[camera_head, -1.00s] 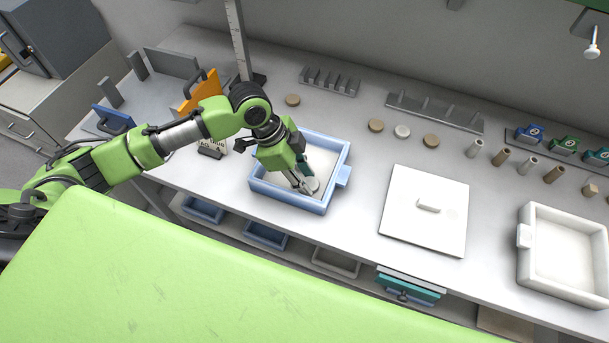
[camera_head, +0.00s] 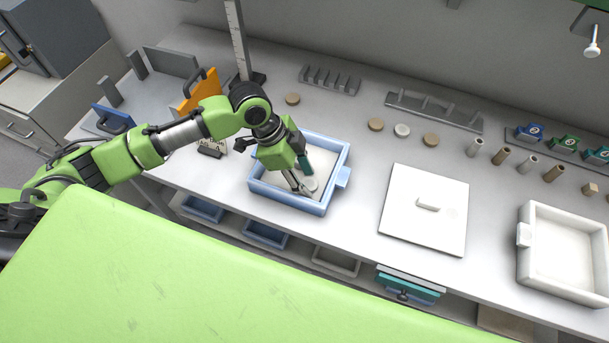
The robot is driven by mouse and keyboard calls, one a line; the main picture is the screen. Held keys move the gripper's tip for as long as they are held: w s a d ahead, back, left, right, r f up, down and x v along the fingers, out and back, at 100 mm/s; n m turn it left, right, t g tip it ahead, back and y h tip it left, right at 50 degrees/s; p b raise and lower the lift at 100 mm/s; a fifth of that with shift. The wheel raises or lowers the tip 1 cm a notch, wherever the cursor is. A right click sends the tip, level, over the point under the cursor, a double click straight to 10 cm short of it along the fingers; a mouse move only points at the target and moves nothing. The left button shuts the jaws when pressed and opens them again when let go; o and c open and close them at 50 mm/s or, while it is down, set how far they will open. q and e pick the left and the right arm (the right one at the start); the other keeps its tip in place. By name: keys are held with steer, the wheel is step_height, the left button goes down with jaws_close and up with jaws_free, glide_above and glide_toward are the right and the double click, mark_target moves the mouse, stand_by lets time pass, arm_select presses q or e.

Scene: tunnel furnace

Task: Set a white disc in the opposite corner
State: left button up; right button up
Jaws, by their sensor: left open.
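A blue-walled tray (camera_head: 343,160) with a pale floor sits on the bench near the middle of the view. My left gripper (camera_head: 304,186) reaches down into this tray and is open. A white disc (camera_head: 310,183) lies in the tray beside the fingertips, partly covered by them; whether they touch it I cannot tell. Another white disc (camera_head: 402,131) lies on the bench between two tan discs (camera_head: 376,125) (camera_head: 431,140). A third tan disc (camera_head: 292,99) lies behind the tray. My right gripper is not in view.
A white square lid (camera_head: 420,232) with a handle lies right of the tray. A white tray (camera_head: 524,268) stands at the far right. Grey racks (camera_head: 330,80) and small cylinders (camera_head: 501,156) line the back. An orange plate (camera_head: 198,93) stands left, near my arm.

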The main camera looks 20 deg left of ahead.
arm_select(q)
steer(key=v, duration=1.2)
steer(key=shift+s+f, duration=0.1)
steer(key=shift+s, duration=0.05)
